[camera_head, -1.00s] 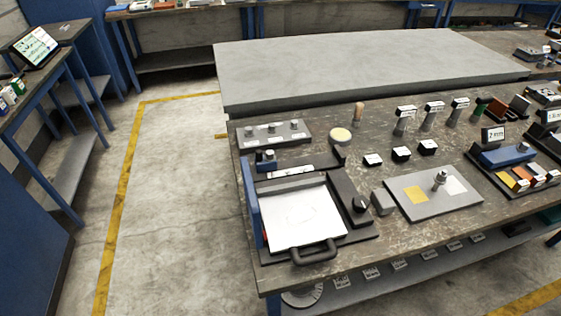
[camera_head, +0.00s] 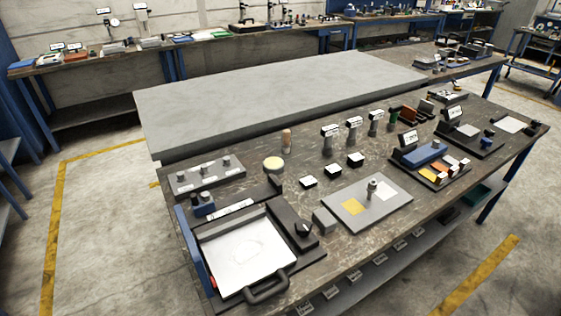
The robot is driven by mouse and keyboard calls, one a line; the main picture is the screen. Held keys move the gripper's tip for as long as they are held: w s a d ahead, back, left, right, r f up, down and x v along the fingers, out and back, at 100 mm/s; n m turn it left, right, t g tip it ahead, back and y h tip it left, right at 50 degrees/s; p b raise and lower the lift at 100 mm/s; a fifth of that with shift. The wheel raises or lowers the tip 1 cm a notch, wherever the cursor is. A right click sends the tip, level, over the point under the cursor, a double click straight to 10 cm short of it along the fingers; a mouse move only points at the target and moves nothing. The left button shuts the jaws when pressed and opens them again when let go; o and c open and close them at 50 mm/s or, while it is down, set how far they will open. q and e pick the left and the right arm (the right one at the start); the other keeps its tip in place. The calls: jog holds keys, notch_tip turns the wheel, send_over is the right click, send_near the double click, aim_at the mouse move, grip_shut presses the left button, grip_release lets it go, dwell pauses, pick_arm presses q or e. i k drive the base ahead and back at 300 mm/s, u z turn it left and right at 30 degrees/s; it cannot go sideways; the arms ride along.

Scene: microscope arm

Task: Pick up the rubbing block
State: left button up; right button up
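No block is legibly marked as the rubbing block, so I cannot tell for certain which one it is. A small plain grey block (camera_head: 324,221) sits on the workbench, beside the left corner of a flat grey plate (camera_head: 351,222). The plate carries a yellow patch, a pale patch and an upright metal knob (camera_head: 371,189). A longer blue block (camera_head: 425,153) lies on a dark tray with several coloured pieces, farther right. Neither of my grippers is in view.
A white-topped board with a black handle (camera_head: 268,287) fills the workbench's near left. Small labelled blocks and upright labelled posts (camera_head: 330,137) stand behind the grey plate. A large bare grey slab (camera_head: 280,95) lies behind. Clear floor (camera_head: 110,220) lies to the left.

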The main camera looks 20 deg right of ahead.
aim_at(324, 219)
jog(key=z, duration=1.15)
